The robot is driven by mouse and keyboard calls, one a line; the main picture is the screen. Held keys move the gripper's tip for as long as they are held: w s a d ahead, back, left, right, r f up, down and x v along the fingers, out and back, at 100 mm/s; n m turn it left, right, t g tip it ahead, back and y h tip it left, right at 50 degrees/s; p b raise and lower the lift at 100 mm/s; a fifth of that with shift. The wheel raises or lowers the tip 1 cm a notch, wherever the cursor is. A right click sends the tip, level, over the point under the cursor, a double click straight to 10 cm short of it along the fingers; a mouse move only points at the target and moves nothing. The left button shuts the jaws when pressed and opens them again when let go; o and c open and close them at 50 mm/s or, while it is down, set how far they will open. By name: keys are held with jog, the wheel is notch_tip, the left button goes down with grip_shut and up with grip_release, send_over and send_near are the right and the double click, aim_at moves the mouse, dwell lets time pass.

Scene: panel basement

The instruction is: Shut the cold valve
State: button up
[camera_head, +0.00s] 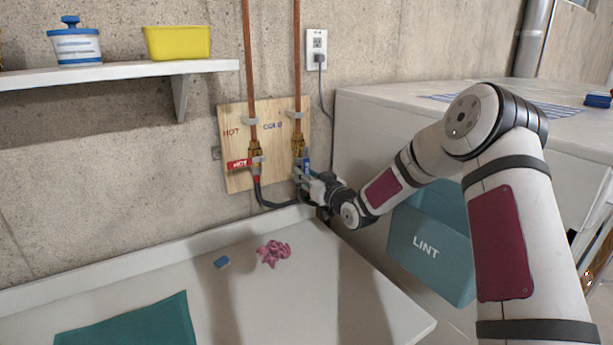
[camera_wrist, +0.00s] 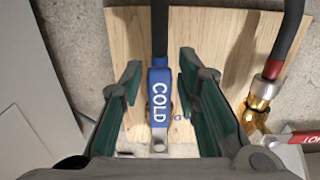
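The cold valve (camera_head: 298,146) is a brass valve on the right copper pipe of a plywood panel (camera_head: 236,178). Its blue lever, marked COLD (camera_wrist: 158,98), shows in the wrist view in line with the black hose (camera_wrist: 160,30). My gripper (camera_head: 304,177) is at the valve in the head view. In the wrist view my gripper (camera_wrist: 160,72) is open, with one finger on each side of the blue lever and a gap on both sides. The cold valve's brass body is mostly hidden in the wrist view.
The hot valve (camera_head: 255,152) with its red lever (camera_head: 239,164) is close to the left. A white shelf (camera_head: 110,73) is on the wall. A teal LINT bin (camera_head: 428,245) is at right.

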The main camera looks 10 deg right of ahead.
grip_shut()
jog(key=shift+a, duration=0.1)
jog(key=s+a+r+m+p, duration=0.2)
jog(key=a+r+m+p, duration=0.2)
jog(key=m, duration=1.4)
jog(key=shift+s+a+r, duration=0.2)
jog(key=shift+a+r, duration=1.3)
jog(key=shift+r, duration=0.4)
jog(key=shift+o, duration=2.1)
grip_release()
